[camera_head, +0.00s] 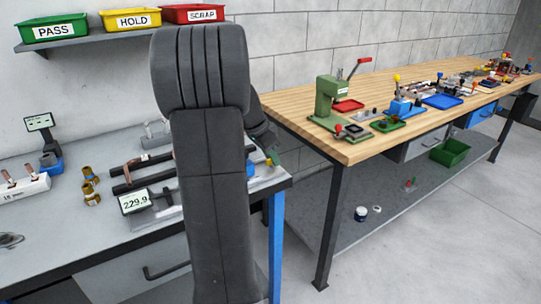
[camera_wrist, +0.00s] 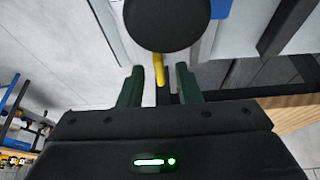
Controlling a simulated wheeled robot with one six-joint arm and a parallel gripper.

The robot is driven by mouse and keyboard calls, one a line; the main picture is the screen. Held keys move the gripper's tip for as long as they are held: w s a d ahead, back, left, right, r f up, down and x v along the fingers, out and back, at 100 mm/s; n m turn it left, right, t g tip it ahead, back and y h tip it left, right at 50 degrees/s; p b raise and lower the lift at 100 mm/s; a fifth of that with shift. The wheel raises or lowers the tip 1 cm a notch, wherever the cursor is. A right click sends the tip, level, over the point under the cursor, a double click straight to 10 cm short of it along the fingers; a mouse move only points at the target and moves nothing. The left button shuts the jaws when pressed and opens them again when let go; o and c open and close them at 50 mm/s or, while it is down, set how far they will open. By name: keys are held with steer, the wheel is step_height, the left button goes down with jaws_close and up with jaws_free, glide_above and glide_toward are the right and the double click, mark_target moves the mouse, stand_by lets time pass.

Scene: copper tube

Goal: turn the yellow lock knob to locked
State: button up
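In the wrist view a narrow yellow part (camera_wrist: 158,69), which looks like the lock knob, shows beyond and between my two green fingers. Gaps show on both sides of it, and I cannot tell its depth or lock position. A large dark round part (camera_wrist: 167,22) covers its upper end. My gripper (camera_wrist: 160,84) is open, with its fingers apart. In the head view my gripper (camera_head: 273,158) is at the right end of the grey bench, mostly hidden behind my arm. The yellow part cannot be made out there.
The grey bench (camera_head: 105,228) holds a display reading 229.9 (camera_head: 134,201), dark bars (camera_head: 135,181) and brass fittings (camera_head: 90,185). Green, yellow and red bins (camera_head: 132,19) stand on a shelf. A wooden bench (camera_head: 285,105) with a green press (camera_head: 328,98) is at right.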

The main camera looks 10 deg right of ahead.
steer(key=shift+r, duration=0.1)
steer(key=v, duration=1.3)
steer(key=shift+a+r+p, duration=0.2)
steer(key=shift+r+p, duration=0.1)
steer(key=shift+p, duration=0.15)
steer(key=shift+s, duration=0.1)
steer(key=b+x, duration=0.1)
steer(key=x, duration=1.3)
